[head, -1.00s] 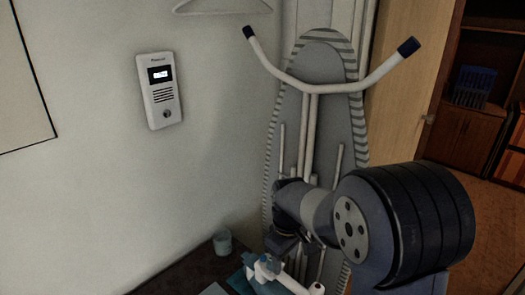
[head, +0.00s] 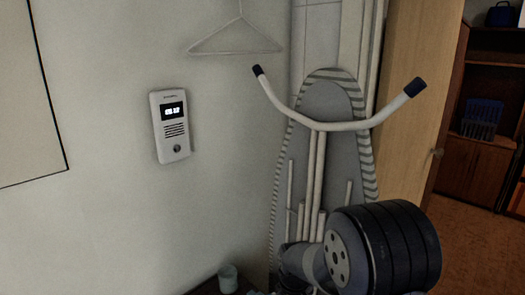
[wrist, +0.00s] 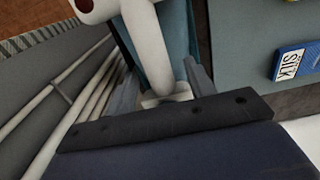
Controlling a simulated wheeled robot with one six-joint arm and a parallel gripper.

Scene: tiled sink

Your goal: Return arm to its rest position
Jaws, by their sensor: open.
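My arm, with its dark ribbed joint (head: 390,250), is at the lower right of the head view, in front of an ironing board. My gripper is below the head view's lower edge. In the wrist view my gripper (wrist: 160,75) is open, with a grey finger on each side. A white tube-like thing (wrist: 148,45) with a rounded end and a dark red spot reaches between the fingers. I cannot tell whether it touches them.
The ironing board (head: 330,95) and a white bar with dark ends (head: 340,125) stand behind my arm. A cup (head: 228,278) is at the bottom. An intercom (head: 171,125) and a hanger (head: 237,48) are on the wall. A blue box (wrist: 297,62) lies at right.

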